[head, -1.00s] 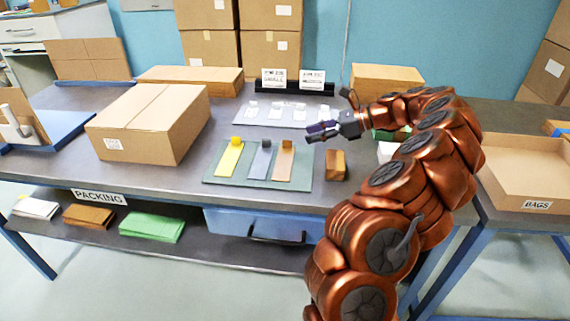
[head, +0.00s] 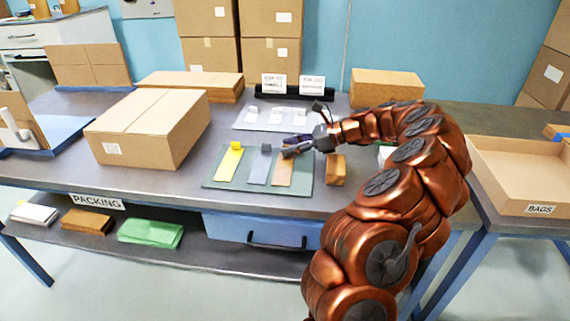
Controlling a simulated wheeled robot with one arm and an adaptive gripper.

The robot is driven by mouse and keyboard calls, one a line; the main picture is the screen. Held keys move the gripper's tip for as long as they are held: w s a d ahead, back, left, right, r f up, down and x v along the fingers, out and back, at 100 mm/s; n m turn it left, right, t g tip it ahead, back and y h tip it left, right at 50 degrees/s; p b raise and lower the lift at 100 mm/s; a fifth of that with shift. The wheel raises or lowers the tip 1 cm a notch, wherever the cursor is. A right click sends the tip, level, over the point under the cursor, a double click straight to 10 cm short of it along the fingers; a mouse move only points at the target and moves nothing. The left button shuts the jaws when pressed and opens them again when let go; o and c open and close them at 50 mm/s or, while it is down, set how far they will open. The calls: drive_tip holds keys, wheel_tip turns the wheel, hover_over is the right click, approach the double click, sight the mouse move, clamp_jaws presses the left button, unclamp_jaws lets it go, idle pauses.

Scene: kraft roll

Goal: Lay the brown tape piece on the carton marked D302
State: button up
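The brown tape piece (head: 284,174) is a tan strip lying at the right of a row of three on the green mat (head: 236,184). Its darker top tab is hidden behind my gripper. My gripper (head: 288,147) appears open, its two dark fingers apart around or just above the tab end; I cannot tell whether they touch it. A large closed carton (head: 150,119) stands at the left of the table with a small white label (head: 112,149). The label's print is too small to read, so I cannot confirm D302.
Yellow (head: 229,164) and grey-blue (head: 260,168) strips lie beside the brown one. A small brown block (head: 336,170) stands right of the mat. Behind are a pale sheet with white pieces (head: 243,122) and two cards in a black holder (head: 291,88).

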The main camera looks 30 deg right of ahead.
drive_tip(key=shift+c, duration=0.3)
clamp_jaws()
drive_tip(key=shift+r, duration=0.2)
wheel_tip(320, 180, up, 3)
drive_tip(key=shift+r+p, duration=0.15)
drive_tip(key=shift+p, duration=0.25)
drive_tip(key=s+a, duration=0.3)
drive_tip(key=a, duration=0.1)
drive_tip(key=s+a+r, duration=0.1)
drive_tip(key=s+a, duration=0.2)
drive_tip(key=a, duration=0.2)
drive_tip(key=s+a, duration=0.2)
drive_tip(key=a, duration=0.2)
drive_tip(key=shift+s+a+r+p, duration=0.15)
drive_tip(key=shift+s+p, duration=0.2)
drive_tip(key=shift+s, duration=0.05)
